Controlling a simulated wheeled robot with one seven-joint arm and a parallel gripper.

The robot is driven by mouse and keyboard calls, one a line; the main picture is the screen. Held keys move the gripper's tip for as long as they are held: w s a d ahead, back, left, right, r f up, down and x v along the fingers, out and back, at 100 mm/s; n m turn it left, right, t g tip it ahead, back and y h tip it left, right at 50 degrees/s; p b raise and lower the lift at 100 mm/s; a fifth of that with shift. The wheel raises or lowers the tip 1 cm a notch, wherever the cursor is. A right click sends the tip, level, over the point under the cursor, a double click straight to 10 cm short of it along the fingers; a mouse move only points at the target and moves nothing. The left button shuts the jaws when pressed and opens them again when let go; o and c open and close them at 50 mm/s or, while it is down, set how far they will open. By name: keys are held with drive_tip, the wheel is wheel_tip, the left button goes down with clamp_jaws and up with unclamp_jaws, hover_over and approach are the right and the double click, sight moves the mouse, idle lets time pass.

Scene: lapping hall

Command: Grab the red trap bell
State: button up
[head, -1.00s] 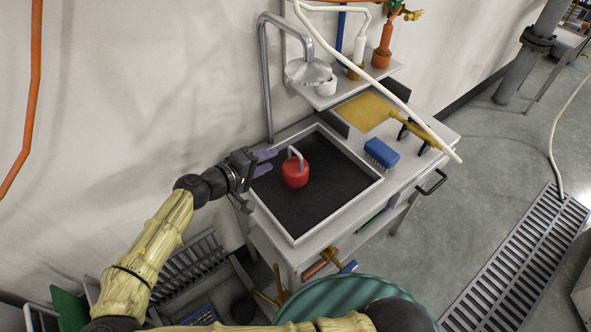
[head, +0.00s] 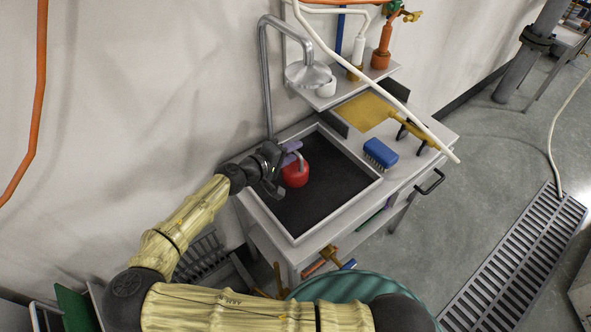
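The red trap bell (head: 296,175) stands upright on the black mat of the shallow white-rimmed tray (head: 345,205). A grey bent handle rises from its top. The fingers overlap the bell's top and handle in the picture. I cannot tell whether they touch it or whether they are closed on the handle.
A blue brush (head: 380,153) and a yellow pad (head: 366,111) lie on the bench right of the tray. A white hose (head: 400,105) crosses above the bench.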

sight(299, 160)
drive_tip(key=x, duration=0.3)
drive_tip(key=shift+w+d+f+p, duration=0.15)
drive_tip(key=shift+d+f+p, duration=0.05)
drive_tip(key=shift+d+p, duration=0.1)
clamp_jaws()
drive_tip(key=shift+a, duration=0.1)
idle(1.3)
